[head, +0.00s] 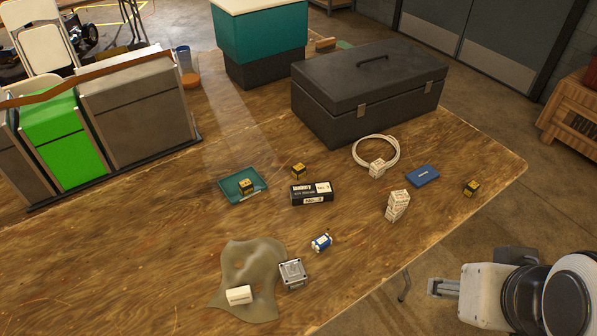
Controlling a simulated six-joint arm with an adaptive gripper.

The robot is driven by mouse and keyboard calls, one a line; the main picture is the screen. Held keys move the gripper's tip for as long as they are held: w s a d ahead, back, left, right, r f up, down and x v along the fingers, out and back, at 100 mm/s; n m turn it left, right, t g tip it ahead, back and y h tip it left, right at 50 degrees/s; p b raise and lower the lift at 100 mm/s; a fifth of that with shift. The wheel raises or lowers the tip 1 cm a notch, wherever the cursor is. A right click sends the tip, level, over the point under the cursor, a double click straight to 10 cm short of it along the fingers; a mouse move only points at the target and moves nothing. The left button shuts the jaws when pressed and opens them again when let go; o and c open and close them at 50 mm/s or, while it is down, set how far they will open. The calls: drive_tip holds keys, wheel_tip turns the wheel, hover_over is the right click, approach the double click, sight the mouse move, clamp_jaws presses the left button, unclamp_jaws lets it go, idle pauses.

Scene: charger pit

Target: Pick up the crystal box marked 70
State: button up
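No marking 70 is readable at this size, so I cannot tell which object is the crystal box. Three small yellow-and-black cubes are in view: one (246,186) on a teal tray (229,194), one (298,170) on the wood behind the black labelled box, and one (471,188) near the table's right edge. My gripper (431,287) is at the lower right, beyond the table's front edge and apart from all three cubes. It touches nothing that I can see, and its finger gap is unclear.
On the table (150,240) are a black labelled box (312,193), a white patterned block (397,206), a cable coil (399,155), a blue box (423,176), a blue-white item (321,242), a cloth (250,263) and a grey metal part (292,273). A dark toolbox (370,90) stands behind.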

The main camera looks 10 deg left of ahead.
drive_tip(key=shift+o, duration=0.6)
drive_tip(key=shift+w, duration=0.1)
drive_tip(key=w+r+n+t, duration=0.2)
drive_tip(key=w+r+t, duration=0.1)
drive_tip(key=w, duration=1.8)
drive_tip(key=w+a+f+n+t+y, duration=0.1)
drive_tip(key=w+a+f, duration=0.2)
drive_tip(key=w, duration=0.6)
drive_tip(key=w+a+f+n+t, duration=0.1)
drive_tip(key=w+a+f, duration=0.1)
drive_tip(key=w, duration=0.7)
drive_tip(key=w+a+f+n+y, duration=0.3)
drive_tip(key=w+a+f+y, duration=0.1)
drive_tip(key=w+a+f, duration=0.7)
drive_tip(key=s+a+f+n+y, duration=0.1)
drive_tip(key=a+f+y, duration=0.1)
drive_tip(key=f, duration=0.3)
drive_tip(key=s+a+f+n+g+y, duration=0.1)
drive_tip(key=a+f, duration=0.4)
drive_tip(key=f, duration=0.1)
drive_tip(key=s+a+f+n+g+y, duration=0.1)
drive_tip(key=a+f+y, duration=0.1)
drive_tip(key=a+f, duration=0.2)
drive_tip(key=shift+f+y, duration=0.3)
drive_tip(key=shift+f, duration=0.35)
